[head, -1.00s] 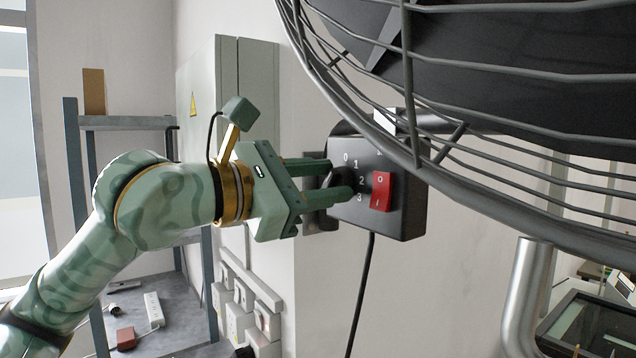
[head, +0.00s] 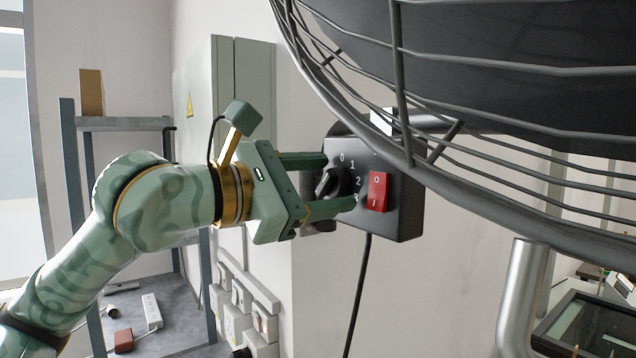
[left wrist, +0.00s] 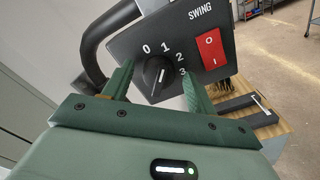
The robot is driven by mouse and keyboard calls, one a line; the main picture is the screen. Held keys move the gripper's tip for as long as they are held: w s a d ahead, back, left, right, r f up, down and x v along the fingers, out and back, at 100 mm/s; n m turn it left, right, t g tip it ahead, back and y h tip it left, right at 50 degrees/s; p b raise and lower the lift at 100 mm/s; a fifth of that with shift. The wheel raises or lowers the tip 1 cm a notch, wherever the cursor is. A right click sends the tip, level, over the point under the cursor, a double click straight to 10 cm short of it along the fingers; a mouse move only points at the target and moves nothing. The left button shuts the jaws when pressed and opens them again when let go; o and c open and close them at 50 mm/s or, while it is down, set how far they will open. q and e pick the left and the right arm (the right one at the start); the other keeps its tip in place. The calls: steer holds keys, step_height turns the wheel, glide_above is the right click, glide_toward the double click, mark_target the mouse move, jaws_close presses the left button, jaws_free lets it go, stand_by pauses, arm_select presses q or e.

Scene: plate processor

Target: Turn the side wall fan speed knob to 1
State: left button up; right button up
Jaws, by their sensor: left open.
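The black fan speed knob (head: 330,183) sits on the dark control box (head: 400,219) of the wall fan, left of a red rocker switch (head: 379,191). Numbers 0 to 3 surround the knob. In the left wrist view the knob (left wrist: 156,78) has a white line tilted slightly right of upright, apparently towards the 1; the exact setting is hard to tell. My left gripper (head: 340,181) is open, with one finger above the knob and one below it in the head view. The fingers appear apart from the knob. My right gripper is out of view.
The fan's wire guard (head: 415,170) curves close above and right of the box. A black cable (head: 359,295) hangs below it. A grey cabinet (head: 245,90) and a shelf (head: 125,123) stand behind my left arm. Wall sockets (head: 240,300) are lower down.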

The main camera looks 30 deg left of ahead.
arm_select(q)
steer(key=b+v, duration=0.9)
steer(key=v, duration=0.7)
steer(key=shift+s, duration=0.25)
